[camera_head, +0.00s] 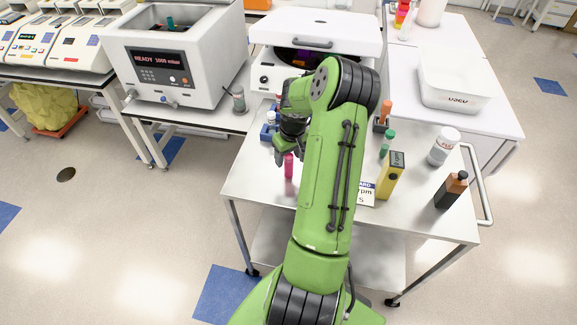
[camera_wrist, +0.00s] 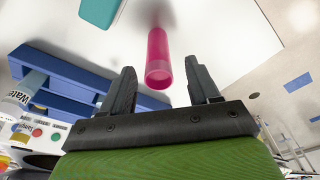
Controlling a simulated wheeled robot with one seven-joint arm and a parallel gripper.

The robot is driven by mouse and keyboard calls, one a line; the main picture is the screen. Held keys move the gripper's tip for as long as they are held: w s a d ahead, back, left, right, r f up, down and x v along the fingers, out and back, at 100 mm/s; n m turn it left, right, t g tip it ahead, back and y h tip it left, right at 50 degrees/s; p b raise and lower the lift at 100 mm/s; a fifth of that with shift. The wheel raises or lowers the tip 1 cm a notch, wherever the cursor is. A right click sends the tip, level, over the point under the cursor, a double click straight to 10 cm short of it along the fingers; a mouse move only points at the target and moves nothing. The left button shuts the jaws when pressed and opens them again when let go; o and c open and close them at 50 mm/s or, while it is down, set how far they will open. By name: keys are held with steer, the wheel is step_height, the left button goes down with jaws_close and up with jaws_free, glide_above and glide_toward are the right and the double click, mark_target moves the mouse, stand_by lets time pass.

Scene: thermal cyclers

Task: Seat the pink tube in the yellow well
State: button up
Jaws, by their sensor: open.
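The pink tube (camera_head: 289,166) stands upright near the left edge of the metal cart top. In the wrist view the pink tube (camera_wrist: 158,50) lies ahead of the gap between my fingers, with its round end toward me. My gripper (camera_head: 282,150) is open and empty, close to the tube; its two dark fingers (camera_wrist: 160,78) are apart in the wrist view. I cannot make out a yellow well in either view. The white machine (camera_head: 316,32) at the back of the cart has a dark interior, partly hidden by my arm.
A blue rack (camera_wrist: 62,80) is left of the tube in the wrist view, with a teal object (camera_wrist: 100,10) above it.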

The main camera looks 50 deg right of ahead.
steer(key=f, duration=0.2)
steer(key=shift+w+d+f, duration=0.2)
steer(key=shift+f, duration=0.2)
steer(key=shift+a, duration=0.1)
steer(key=shift+c, duration=0.5)
steer(key=c, duration=1)
